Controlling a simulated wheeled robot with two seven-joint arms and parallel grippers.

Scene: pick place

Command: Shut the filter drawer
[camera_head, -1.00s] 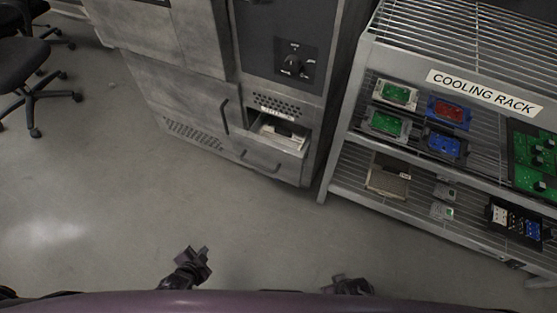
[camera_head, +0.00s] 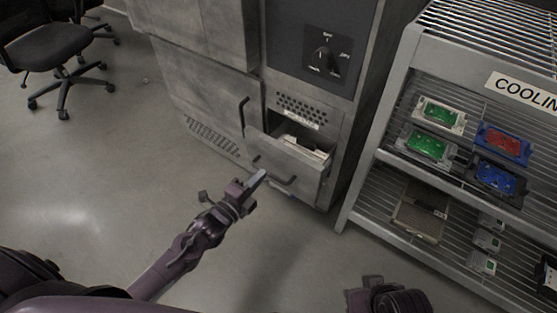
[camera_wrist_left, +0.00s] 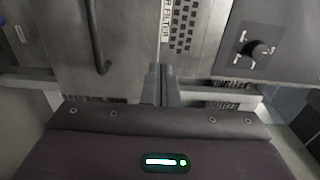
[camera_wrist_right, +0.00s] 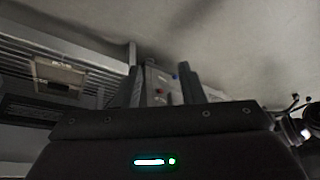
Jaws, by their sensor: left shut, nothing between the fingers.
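The filter drawer (camera_head: 300,176) is a grey metal drawer low in the grey machine. It stands partly pulled out, with pale filter material (camera_head: 306,147) showing inside and a bar handle on its front. My left gripper (camera_head: 260,179) is shut and empty, with its tips close to the left part of the drawer front; I cannot tell whether they touch. In the left wrist view the shut fingers (camera_wrist_left: 162,82) point toward the machine's vented panel and filter label. My right gripper (camera_head: 366,291) is low in the head view; in the right wrist view its fingers (camera_wrist_right: 162,85) are apart and empty.
The cooling rack (camera_head: 372,178) with several boards stands close to the right of the machine. A dark door handle (camera_head: 243,116) sticks out left of the drawer. Office chairs (camera_head: 58,48) are far left. The floor before the machine is clear.

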